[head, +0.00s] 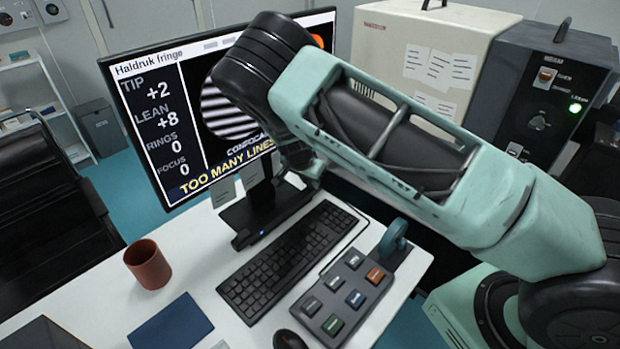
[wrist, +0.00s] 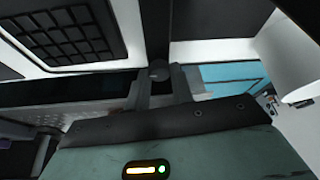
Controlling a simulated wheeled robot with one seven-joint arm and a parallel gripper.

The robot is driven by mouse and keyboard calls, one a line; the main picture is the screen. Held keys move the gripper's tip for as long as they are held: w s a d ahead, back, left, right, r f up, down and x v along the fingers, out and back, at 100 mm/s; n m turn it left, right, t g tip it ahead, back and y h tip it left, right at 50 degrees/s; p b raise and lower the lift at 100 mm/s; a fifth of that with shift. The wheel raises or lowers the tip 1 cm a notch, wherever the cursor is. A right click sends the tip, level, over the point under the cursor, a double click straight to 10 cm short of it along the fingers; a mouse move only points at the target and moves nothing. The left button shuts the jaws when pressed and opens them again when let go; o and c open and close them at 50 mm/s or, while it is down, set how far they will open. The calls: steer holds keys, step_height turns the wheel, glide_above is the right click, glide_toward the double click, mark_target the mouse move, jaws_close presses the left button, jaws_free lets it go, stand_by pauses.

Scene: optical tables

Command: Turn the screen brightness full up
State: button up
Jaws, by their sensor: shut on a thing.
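The screen (head: 215,100) stands on the desk in the head view and is lit. It shows "TIP +2", "LEAN +8", "RINGS 0", "FOCUS 0", striped fringes and "TOO MANY LINES". My arm covers its right part. In the wrist view my gripper (wrist: 159,83) has its two fingers closed about a small dark round knob (wrist: 159,70). I cannot make out a mark or turn position on the knob. In the head view my gripper is mostly hidden behind my own arm, near the screen's lower right side.
On the white desk (head: 105,240) are a keyboard (head: 287,262), a button box (head: 345,298), a reddish cup (head: 148,264) and a dark blue booklet (head: 170,325). A dark unit (head: 545,95) with a green lamp stands at right, beside a beige box (head: 430,50).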

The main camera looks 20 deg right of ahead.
steer(key=shift+m, duration=0.3)
steer(key=o, duration=1)
steer(key=shift+a+r+b, duration=0.3)
steer(key=shift+r+b, duration=0.1)
steer(key=shift+b, duration=0.05)
steer(key=s+a, duration=0.2)
steer(key=a, duration=0.1)
steer(key=s+a+b, duration=0.1)
steer(key=s+a, duration=0.1)
steer(key=a, duration=0.1)
steer(key=s+a+b, duration=0.1)
steer(key=s+a, duration=0.1)
steer(key=a, duration=0.2)
steer(key=shift+s+a+r, duration=0.1)
steer(key=shift+s+r, duration=0.05)
steer(key=shift+s, duration=0.1)
